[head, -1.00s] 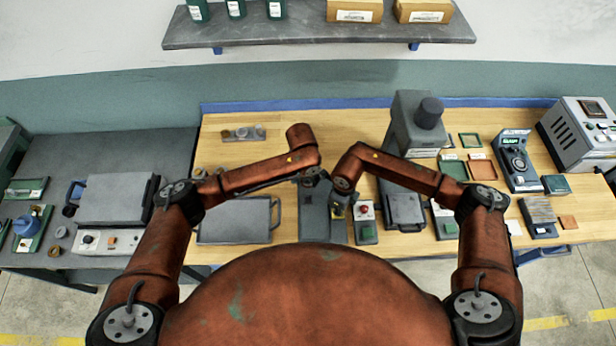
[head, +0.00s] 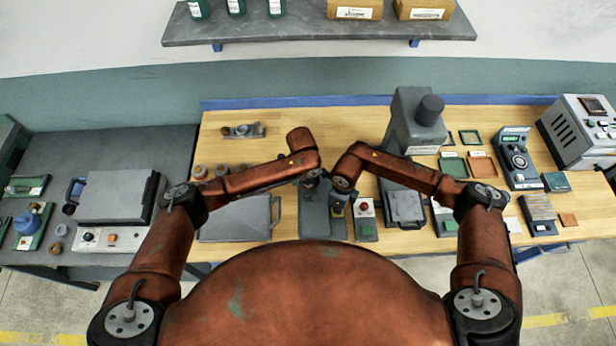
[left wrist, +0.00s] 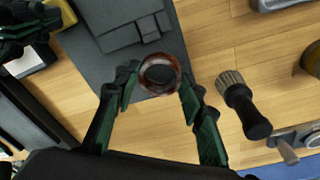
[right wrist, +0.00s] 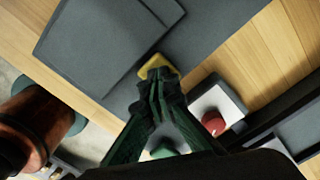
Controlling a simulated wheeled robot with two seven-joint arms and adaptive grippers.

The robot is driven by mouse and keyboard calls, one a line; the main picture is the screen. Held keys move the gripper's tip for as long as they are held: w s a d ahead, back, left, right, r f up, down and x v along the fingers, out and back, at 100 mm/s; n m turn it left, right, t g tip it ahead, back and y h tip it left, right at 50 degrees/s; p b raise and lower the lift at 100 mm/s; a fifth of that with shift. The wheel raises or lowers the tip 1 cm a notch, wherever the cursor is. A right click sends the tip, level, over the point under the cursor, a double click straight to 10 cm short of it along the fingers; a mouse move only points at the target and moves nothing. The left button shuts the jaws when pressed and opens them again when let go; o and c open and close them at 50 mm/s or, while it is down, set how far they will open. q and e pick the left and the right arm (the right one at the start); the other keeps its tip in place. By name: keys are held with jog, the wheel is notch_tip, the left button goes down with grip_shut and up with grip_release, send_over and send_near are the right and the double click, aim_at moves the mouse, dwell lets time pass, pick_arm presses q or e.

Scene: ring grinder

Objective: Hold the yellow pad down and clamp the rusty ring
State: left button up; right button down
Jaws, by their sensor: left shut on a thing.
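The rusty ring (left wrist: 160,92) shows in the left wrist view as a brown, worn ring with a dark centre. My left gripper (left wrist: 161,86) is shut on it, one finger on each side, over the end of the grey fixture (left wrist: 105,60). Whether the ring touches the fixture I cannot tell. The yellow pad (right wrist: 150,67) is a small block at the fixture's edge in the right wrist view. My right gripper (right wrist: 159,80) is shut with its fingertips at the pad, partly covering it. In the head view my left gripper (head: 312,180) and right gripper (head: 338,205) are close together above the fixture (head: 315,222).
A box with a red button (right wrist: 213,123) stands beside the fixture. A brush with a black handle (left wrist: 243,105) lies near my left gripper. A grey tray (head: 235,222) is left of the fixture and a tall grey machine (head: 415,120) behind right. Bare wood lies behind the arms.

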pick_arm(q)
jog(key=shift+f, duration=1.4)
pick_arm(e)
jog(key=shift+f, duration=0.1)
pick_arm(q)
jog(key=shift+f, duration=0.1)
pick_arm(e)
jog(key=shift+s, duration=0.1)
pick_arm(q)
jog(key=o, duration=1.3)
notch_tip(320, 180, up, 9)
pick_arm(e)
notch_tip(320, 180, up, 8)
dwell(0.6)
dwell(0.5)
